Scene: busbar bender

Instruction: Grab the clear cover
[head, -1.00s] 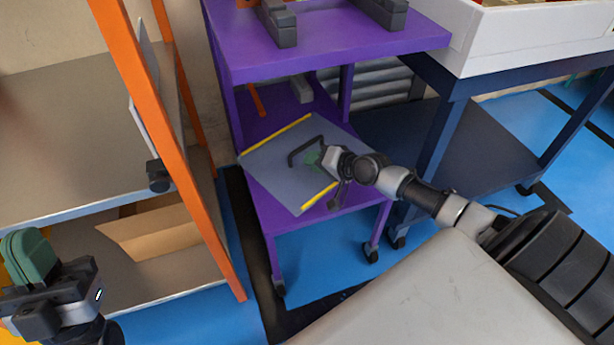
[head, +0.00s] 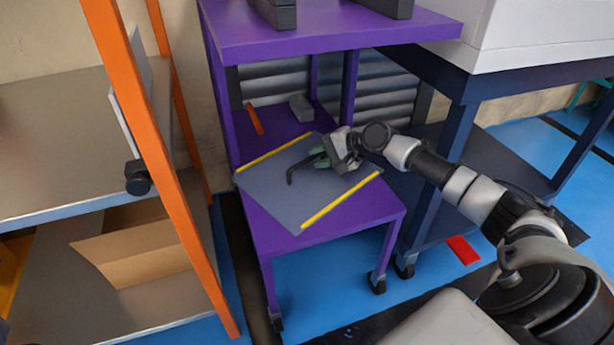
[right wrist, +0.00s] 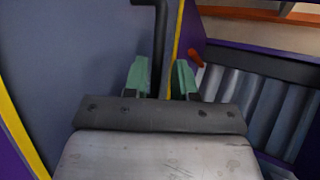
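The clear cover (head: 265,195) is a flat grey see-through panel with yellow strips along two edges and a black bar handle (head: 291,172). It lies over the lower shelf of the purple cart. My right gripper (head: 320,157) reaches in from the right, at the handle, low over the panel. In the right wrist view, its green fingers (right wrist: 160,78) stand apart with the black handle bar (right wrist: 161,40) between them. A gap shows beside the right finger, so they do not look closed on it. My left gripper is out of view.
The purple cart (head: 335,38) has an upper shelf above the cover. An orange tool (head: 255,119) and a grey block (head: 301,108) lie at the back of its lower shelf. An orange-framed rack (head: 150,130) stands left, a dark blue table (head: 435,205) right.

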